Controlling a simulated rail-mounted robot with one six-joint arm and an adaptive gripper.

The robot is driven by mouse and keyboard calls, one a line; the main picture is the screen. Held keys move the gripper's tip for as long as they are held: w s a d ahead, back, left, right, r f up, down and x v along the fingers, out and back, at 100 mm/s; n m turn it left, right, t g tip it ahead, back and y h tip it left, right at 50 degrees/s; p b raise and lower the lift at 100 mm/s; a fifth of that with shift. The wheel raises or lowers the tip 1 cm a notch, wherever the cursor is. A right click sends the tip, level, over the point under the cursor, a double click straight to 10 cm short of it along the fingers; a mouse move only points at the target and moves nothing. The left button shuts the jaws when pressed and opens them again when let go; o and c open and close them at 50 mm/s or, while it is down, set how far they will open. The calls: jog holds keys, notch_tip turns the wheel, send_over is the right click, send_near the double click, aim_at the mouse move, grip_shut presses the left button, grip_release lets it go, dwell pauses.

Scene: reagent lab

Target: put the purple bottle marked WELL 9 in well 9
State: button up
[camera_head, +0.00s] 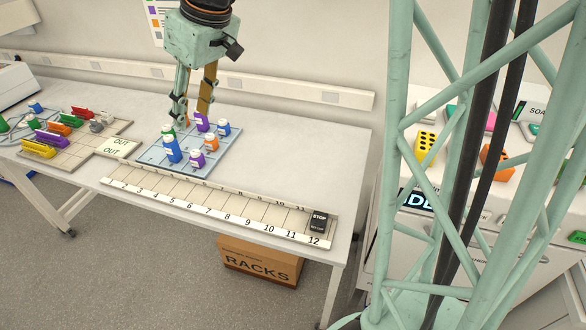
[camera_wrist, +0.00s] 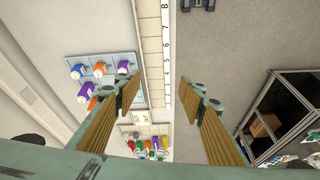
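Two purple bottles stand on the blue tray (camera_head: 148,158): one at the back (camera_head: 202,122), one at the front (camera_head: 197,159). Their labels are too small to read, so I cannot tell which is marked WELL 9. Purple bottles also show in the wrist view (camera_wrist: 123,67). The numbered well strip (camera_head: 218,203) lies along the table's front; well 9 (camera_head: 256,211) looks empty. My gripper (camera_head: 191,116) is open and empty, pointing down above the tray's back part. In the wrist view my gripper's fingers (camera_wrist: 160,88) are wide apart with no bottle between them.
Blue (camera_head: 172,150), orange (camera_head: 211,143) and green bottles share the tray, close to the purple ones. A black STOP block (camera_head: 318,222) sits at the strip's right end. A board with coloured pieces (camera_head: 62,158) and an OUT area lies left. The table right of the tray is clear.

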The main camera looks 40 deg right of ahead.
jog(key=s+r+m, duration=0.1)
jog(key=s+r, duration=0.3)
jog(key=s, duration=0.4)
jog(key=s+r+m, duration=0.1)
jog(key=s+r, duration=0.2)
jog(key=s, duration=0.6)
jog(key=s+d+m+h, duration=0.2)
jog(key=s+m, duration=0.1)
jog(key=s, duration=1.7)
jog(key=shift+s+d, duration=0.2)
jog(key=shift+d, duration=0.1)
